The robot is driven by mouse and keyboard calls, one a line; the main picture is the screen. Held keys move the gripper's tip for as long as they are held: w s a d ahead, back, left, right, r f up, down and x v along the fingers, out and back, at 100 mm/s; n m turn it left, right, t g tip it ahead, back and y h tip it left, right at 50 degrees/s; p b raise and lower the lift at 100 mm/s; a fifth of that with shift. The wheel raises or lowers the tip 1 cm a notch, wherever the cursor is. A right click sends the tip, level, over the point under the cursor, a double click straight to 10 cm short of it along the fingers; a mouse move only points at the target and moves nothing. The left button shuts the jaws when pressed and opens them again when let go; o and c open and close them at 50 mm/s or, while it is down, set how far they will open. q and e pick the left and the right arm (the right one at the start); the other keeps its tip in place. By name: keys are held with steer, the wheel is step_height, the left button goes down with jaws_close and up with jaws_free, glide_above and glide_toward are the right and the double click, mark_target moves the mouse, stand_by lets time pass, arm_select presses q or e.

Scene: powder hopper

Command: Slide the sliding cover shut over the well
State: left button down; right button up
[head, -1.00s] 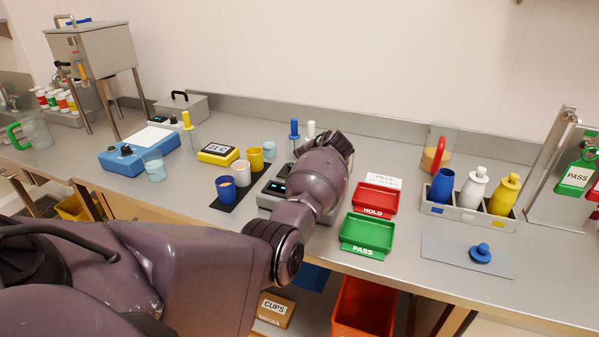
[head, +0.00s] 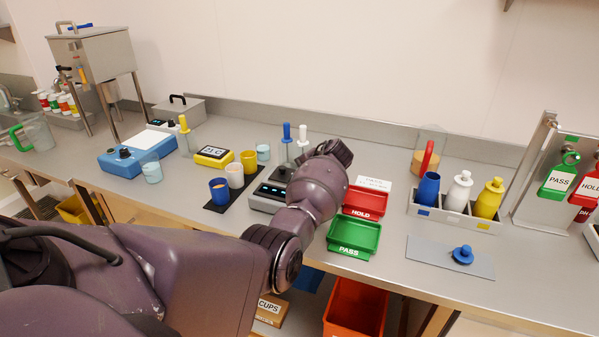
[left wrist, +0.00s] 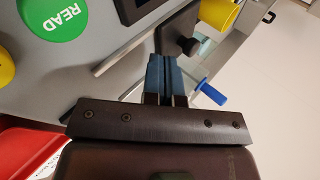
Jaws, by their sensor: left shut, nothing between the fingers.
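The grey bench device (head: 266,198) with a small display stands mid-counter in the head view, partly hidden by my left arm. A dark plate with a round black knob (left wrist: 190,45), apparently the sliding cover, is just beyond my fingertips in the left wrist view. A dark part on the device (head: 283,172) seems to be the same cover. My left gripper (left wrist: 165,72) is shut and empty, its blue fingers together close to the plate; I cannot tell whether they touch it. I cannot make out the well or how far it is covered. My right gripper is out of view.
A green READ button (left wrist: 55,12) is at the wrist view's upper left. Cups on a black mat (head: 217,207) are left of the device; the red HOLD tray (head: 366,200) and green PASS tray (head: 353,236) are right.

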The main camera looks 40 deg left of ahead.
arm_select(q)
steer(key=v, duration=0.9)
steer(key=shift+d+r, duration=0.25)
steer(key=shift+r, duration=0.1)
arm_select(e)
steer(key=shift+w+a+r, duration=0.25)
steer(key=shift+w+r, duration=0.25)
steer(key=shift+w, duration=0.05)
